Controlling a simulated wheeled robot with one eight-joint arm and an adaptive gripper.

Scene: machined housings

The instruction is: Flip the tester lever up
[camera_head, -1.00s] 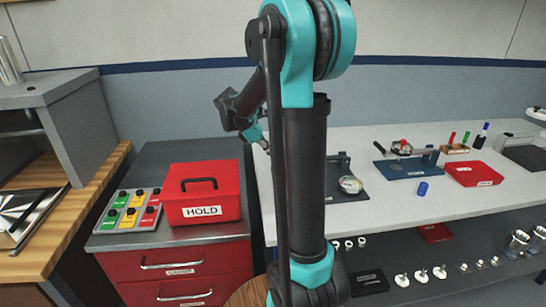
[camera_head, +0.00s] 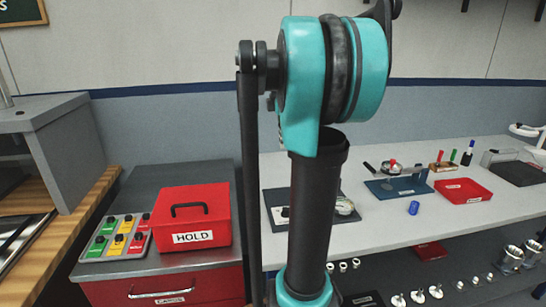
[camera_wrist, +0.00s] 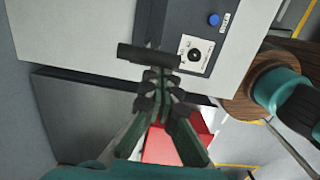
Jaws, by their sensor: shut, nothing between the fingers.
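In the wrist view, a dark grey tester unit (camera_wrist: 177,22) fills the upper middle. It carries a white square panel (camera_wrist: 206,43) with a small black toggle-like part (camera_wrist: 195,55) on it, and a blue button (camera_wrist: 214,19) beside a label. I cannot tell how the lever is tilted. My gripper (camera_wrist: 157,78) is shut and empty, below and left of the panel. A black bar (camera_wrist: 148,56) shows just past its fingertips; I cannot tell what it belongs to. In the head view, my arm partly covers the tester plate (camera_head: 272,200), and my gripper is hidden.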

